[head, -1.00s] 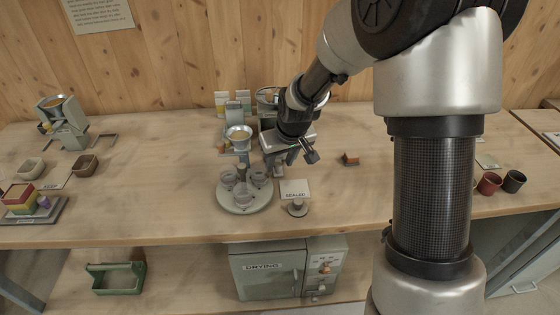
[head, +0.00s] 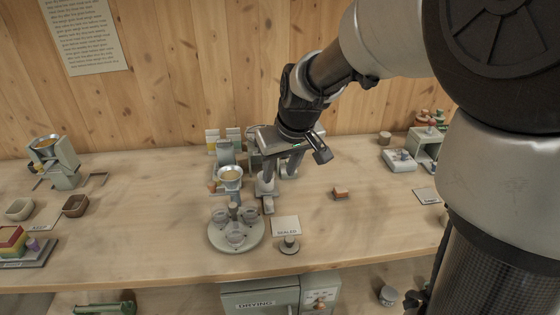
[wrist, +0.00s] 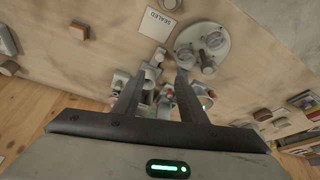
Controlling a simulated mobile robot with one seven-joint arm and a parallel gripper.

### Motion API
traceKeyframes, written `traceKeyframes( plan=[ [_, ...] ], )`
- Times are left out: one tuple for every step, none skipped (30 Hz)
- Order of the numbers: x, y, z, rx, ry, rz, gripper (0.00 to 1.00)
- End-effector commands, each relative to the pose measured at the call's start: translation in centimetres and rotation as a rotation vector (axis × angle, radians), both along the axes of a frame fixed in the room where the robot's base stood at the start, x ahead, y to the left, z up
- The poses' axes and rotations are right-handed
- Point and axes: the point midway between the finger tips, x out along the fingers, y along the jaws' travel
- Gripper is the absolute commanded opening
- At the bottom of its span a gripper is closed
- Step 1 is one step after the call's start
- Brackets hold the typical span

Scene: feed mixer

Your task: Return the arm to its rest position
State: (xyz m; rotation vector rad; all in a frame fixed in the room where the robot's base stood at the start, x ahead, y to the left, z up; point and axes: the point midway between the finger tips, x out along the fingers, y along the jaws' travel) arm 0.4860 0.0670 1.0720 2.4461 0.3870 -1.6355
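My gripper (head: 279,178) hangs from my arm above the middle of the workbench, behind and to the right of the round grey stand. Its two fingers point down and are apart. In the wrist view my gripper (wrist: 165,76) shows a gap between its fingers with nothing held in it. The fingers overlap small equipment below, and I cannot tell whether they touch any of it.
The round stand (head: 225,243) carries several small cups near a funnel (head: 230,174). A wooden wall rises behind.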

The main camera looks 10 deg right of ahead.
Motion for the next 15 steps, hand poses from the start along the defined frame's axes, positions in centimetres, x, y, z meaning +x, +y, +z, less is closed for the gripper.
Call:
traceKeyframes(
  plan=[
    [-0.16,-0.09,0.64,0.000,-0.003,0.000,0.38],
    [-0.26,-0.12,0.84,0.000,-0.002,0.000,0.38],
    [-0.37,-0.15,1.04,0.000,-0.001,0.000,0.38],
    [-0.44,-0.16,1.15,0.000,-0.001,0.000,0.38],
    [-0.48,-0.18,1.24,0.000,0.000,0.000,0.38],
    [-0.51,-0.19,1.32,0.000,0.000,0.000,0.38],
    [-0.53,-0.19,1.35,0.000,0.000,0.000,0.38],
    [-0.54,-0.19,1.36,0.000,0.000,0.000,0.38],
    [-0.54,-0.20,1.35,0.000,0.000,0.000,0.38],
    [-0.54,-0.18,1.35,0.000,0.000,0.000,0.38],
    [-0.53,-0.18,1.34,0.000,0.000,0.000,0.38],
    [-0.52,-0.18,1.34,0.000,0.000,0.000,0.38],
    [-0.52,-0.18,1.34,0.000,0.000,0.000,0.38],
    [-0.52,-0.18,1.34,0.000,0.000,0.000,0.38],
    [-0.58,-0.20,1.49,-0.001,-0.001,0.000,0.38]
  ],
)
